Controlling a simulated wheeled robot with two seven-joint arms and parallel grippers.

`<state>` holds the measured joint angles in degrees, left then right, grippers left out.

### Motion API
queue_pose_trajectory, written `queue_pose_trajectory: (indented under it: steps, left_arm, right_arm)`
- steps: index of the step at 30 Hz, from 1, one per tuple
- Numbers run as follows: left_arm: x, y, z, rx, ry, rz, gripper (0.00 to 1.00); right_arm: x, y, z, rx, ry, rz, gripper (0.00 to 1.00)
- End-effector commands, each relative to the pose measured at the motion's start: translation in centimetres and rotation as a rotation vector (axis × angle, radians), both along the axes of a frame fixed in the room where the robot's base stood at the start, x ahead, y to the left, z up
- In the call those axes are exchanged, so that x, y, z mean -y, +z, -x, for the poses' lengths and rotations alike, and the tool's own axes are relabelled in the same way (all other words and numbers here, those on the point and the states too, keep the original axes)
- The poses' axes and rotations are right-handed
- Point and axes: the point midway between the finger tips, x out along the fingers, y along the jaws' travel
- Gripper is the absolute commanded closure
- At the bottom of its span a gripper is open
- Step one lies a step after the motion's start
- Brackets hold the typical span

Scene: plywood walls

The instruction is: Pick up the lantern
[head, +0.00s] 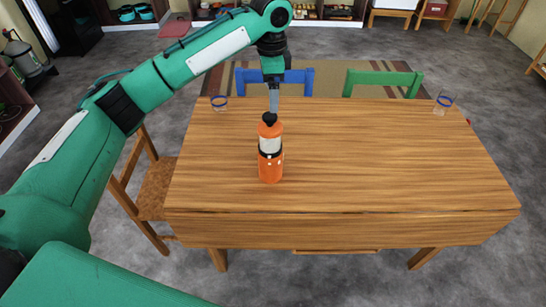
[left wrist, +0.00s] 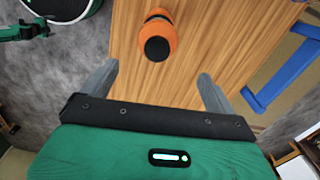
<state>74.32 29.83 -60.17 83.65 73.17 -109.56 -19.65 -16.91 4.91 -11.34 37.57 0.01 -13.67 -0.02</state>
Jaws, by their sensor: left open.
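The orange lantern (head: 270,160) stands upright on the wooden table, with a black cap on top and a pale band around its middle. In the left wrist view the lantern (left wrist: 157,30) is seen from above, beyond the fingertips and roughly midway between them. My left gripper (head: 273,103) points down just above and behind the lantern's top in the head view. Its two grey fingers (left wrist: 158,72) are spread wide with nothing between them. My right gripper is in neither view.
The table (head: 400,160) is mostly bare.

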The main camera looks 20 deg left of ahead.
Motion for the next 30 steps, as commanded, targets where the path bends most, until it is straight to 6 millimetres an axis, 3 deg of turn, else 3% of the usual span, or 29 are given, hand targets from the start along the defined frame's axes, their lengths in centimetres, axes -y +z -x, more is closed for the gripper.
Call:
queue_pose_trajectory:
  steps: [9, 20, 25, 30]
  left_arm:
    - [-0.1, -5.9, 0.1, -0.002, 0.001, 0.0, 0.09]
    - [-0.2, -9.2, 0.2, -0.003, 0.001, -0.001, 0.09]
    - [-0.2, -11.7, 0.2, -0.001, 0.0, -0.001, 0.09]
    - [-0.2, -12.4, 0.2, 0.0, 0.0, 0.0, 0.09]
  right_arm:
    - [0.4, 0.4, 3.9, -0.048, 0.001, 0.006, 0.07]
    - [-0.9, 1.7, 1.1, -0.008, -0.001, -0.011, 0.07]
    - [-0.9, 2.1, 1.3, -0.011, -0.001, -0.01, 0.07]
    - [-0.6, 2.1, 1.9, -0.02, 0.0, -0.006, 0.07]
